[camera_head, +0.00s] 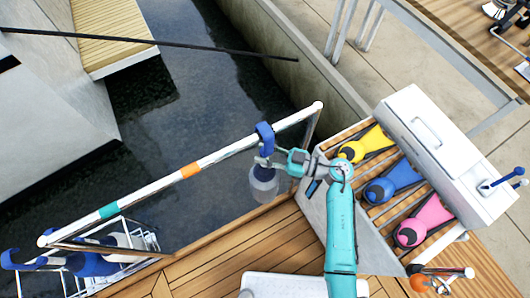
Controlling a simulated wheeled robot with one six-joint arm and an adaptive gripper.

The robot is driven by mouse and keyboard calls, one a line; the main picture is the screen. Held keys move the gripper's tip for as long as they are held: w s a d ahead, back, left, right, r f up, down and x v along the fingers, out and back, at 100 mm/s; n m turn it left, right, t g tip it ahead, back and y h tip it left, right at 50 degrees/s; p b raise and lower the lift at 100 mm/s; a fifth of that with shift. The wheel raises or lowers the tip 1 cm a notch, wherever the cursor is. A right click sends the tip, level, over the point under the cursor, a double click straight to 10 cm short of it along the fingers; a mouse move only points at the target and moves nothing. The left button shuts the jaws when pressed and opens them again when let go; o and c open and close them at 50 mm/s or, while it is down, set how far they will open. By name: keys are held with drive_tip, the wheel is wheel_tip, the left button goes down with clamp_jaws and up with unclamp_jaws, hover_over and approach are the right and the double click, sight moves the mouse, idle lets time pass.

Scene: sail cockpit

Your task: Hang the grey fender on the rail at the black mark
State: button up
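The grey fender (264,187) hangs upright below a blue hook (265,137), over the dark water beside the rail. My gripper (266,162) reaches in from the right and appears shut on the fender's neck, just under the hook. The white rail (228,151) runs diagonally from lower left to upper right. The hook overlaps the rail in the picture; I cannot tell whether it rests on it or is above it. The rail carries a teal mark (108,211) and an orange mark (190,171). I see no black mark; the hook and gripper cover part of the rail.
A slatted bench at right holds a yellow (352,151), a blue (379,191) and a pink (410,234) item. A white box (440,150) stands behind them. Open water lies beyond the rail.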

drive_tip(key=shift+o, duration=0.7)
wheel_tip(320, 180, up, 10)
drive_tip(key=shift+f, duration=0.1)
drive_tip(key=shift+d, duration=0.1)
